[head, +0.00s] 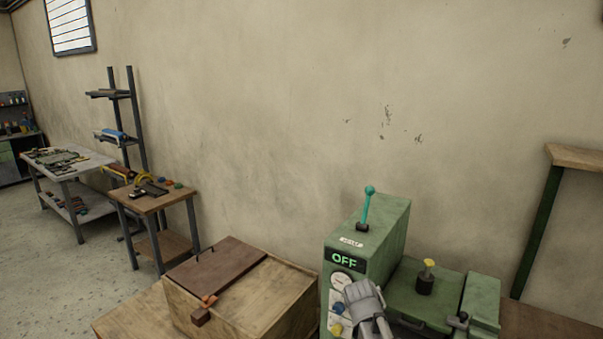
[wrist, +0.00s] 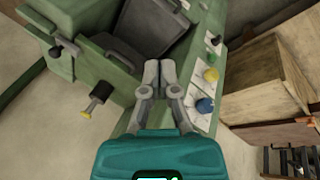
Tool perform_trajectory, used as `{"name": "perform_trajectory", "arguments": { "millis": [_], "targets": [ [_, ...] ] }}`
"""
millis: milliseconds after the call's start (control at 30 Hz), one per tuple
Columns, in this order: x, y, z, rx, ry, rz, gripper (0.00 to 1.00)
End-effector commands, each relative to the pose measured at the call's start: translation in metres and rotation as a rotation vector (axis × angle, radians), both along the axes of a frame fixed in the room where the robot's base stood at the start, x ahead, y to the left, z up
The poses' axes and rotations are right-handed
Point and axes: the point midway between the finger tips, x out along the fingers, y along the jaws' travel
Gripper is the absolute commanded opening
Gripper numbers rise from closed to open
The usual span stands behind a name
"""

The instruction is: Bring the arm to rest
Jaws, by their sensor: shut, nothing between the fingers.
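My gripper (head: 362,294) shows in the head view at the bottom, in front of the green machine (head: 385,232). In the wrist view my gripper (wrist: 160,74) has its two grey fingers together, with nothing between them. It is over the machine, beside the panel with the blue knob (wrist: 205,105) and yellow knob (wrist: 211,75). I cannot tell how far it is above the surface. The rest of my arm is mostly out of the head view.
The machine's display (head: 344,261) reads OFF. A teal lever (head: 367,205) stands upright on top, and a yellow-topped lever (head: 427,272) stands to the right. A wooden box (head: 262,302) with a brown lid (head: 217,275) is on the left. A small table (head: 150,200) stands farther back.

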Motion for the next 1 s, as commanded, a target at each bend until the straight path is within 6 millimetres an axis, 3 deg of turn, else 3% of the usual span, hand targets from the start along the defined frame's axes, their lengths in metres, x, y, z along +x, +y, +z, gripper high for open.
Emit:
{"name": "perform_trajectory", "arguments": {
  "millis": [33,100,300,500,1000],
  "targets": [
    [-0.02,0.004,-0.023,0.059,0.022,-0.016,0.0],
    [-0.038,0.011,-0.037,0.138,0.053,-0.034,0.0],
    [-0.073,0.029,-0.061,0.304,0.115,-0.061,0.0],
    [-0.083,0.036,-0.065,0.362,0.135,-0.069,0.0],
    [-0.082,0.036,-0.064,0.362,0.134,-0.068,0.0]
  ]
}}
